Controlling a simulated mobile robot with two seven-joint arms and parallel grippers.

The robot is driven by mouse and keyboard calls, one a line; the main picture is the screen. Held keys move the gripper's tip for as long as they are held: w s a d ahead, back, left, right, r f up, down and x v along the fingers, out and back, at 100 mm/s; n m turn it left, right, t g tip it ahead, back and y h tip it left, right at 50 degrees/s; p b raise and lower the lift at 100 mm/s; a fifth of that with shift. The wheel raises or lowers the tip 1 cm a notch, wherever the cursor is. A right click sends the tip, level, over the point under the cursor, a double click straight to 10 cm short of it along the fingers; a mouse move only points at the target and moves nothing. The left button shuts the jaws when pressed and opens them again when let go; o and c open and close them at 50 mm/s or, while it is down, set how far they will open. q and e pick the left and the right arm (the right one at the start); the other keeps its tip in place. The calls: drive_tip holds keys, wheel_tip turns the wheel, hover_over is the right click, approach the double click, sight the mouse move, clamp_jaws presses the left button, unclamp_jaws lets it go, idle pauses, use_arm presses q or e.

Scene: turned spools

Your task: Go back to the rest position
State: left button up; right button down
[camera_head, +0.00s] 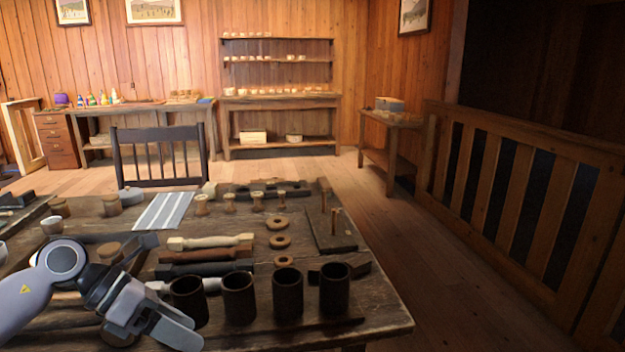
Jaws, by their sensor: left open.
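My left gripper (178,330) reaches in from the lower left, over the near left part of the wooden table (375,312). Its jaws are open, and I see nothing held between them. Several small turned spools (229,203) stand in a row near the far side of the table. A pale turned piece (210,242) lies in front of them, with a dark one (205,255) just nearer. My left arm and gripper hide part of the tabletop. My right gripper is out of view.
Several dark cups (287,294) stand in a row along the near side, to the right of my left gripper. Wooden rings (279,242) and a dark board with pegs (331,230) lie farther right. A dark chair (160,155) stands behind the table. The floor at right is open up to a railing (520,200).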

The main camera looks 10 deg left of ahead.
use_arm(q)
drive_tip(key=s+d+n+t+h, duration=0.2)
drive_tip(key=d+n+t+h, duration=0.3)
drive_tip(key=d+n+h, duration=0.5)
drive_tip(key=s+a+f+n+t+y, duration=0.25)
drive_tip(key=f+n+t+y, duration=0.85)
drive_tip(key=n, duration=1.3)
drive_tip(key=s+f+n+g+y, duration=0.6)
drive_tip(key=s+f+n+g, duration=0.25)
drive_tip(key=s+f, duration=0.45)
wheel_tip(320, 180, up, 9)
drive_tip(key=w+a+p, duration=0.1)
drive_tip(key=a+p, duration=0.1)
drive_tip(key=p, duration=1)
drive_tip(key=shift+w+m, duration=0.3)
drive_tip(key=shift+m, duration=0.15)
drive_tip(key=shift+t, duration=0.25)
drive_tip(key=shift+c, duration=0.4)
